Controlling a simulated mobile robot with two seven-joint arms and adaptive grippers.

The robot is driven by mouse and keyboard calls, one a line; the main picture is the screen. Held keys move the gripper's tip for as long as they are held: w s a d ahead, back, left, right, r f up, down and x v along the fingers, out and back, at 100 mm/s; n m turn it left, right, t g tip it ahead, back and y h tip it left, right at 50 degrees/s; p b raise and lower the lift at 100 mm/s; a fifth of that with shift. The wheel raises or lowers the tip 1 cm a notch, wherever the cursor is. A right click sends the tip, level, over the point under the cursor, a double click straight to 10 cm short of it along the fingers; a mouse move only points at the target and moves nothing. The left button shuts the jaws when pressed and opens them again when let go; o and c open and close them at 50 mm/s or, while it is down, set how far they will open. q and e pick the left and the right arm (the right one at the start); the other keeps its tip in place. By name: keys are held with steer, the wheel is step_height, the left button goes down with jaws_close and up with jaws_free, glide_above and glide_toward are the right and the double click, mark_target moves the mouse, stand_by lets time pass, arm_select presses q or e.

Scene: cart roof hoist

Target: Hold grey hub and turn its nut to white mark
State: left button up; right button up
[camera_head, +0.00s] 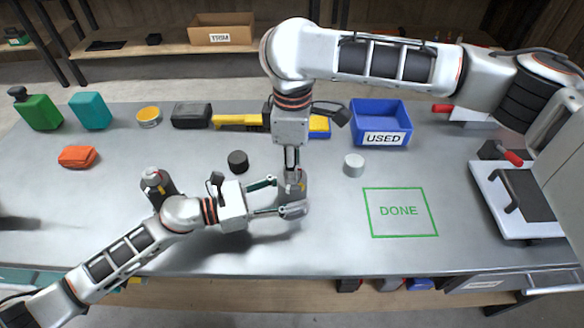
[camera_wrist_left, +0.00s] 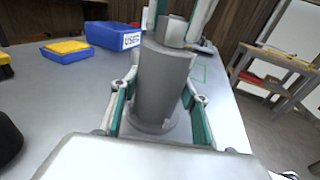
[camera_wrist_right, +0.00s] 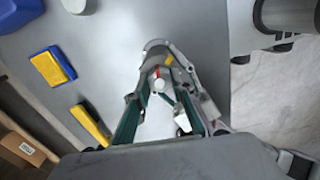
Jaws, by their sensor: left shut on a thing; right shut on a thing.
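The grey hub (camera_head: 293,190) stands upright on the bench; in the left wrist view it is a tall grey cylinder (camera_wrist_left: 160,85) on a wider base. My left gripper (camera_head: 283,198) is shut around its body from the left, one finger each side (camera_wrist_left: 160,110). My right gripper (camera_head: 294,176) points straight down, shut on the nut at the hub's top. In the right wrist view the nut (camera_wrist_right: 158,85) shows between the fingers (camera_wrist_right: 158,98), with a red mark beside it and a yellow mark farther out. I cannot clearly make out the white mark.
A second grey hub (camera_head: 160,190) stands behind my left forearm. A black disc (camera_head: 238,168) and a white round piece (camera_head: 354,166) lie nearby. The green DONE outline (camera_head: 400,236) is empty. A blue USED bin (camera_head: 366,112) stands behind, a white-and-black device (camera_head: 520,222) at right.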

steer(key=shift+m, duration=0.3)
steer(key=shift+m, duration=1.2)
steer(key=shift+m, duration=1.1)
steer(key=shift+m, duration=1.2)
steer(key=o, duration=1.1)
steer(key=shift+c, duration=0.2)
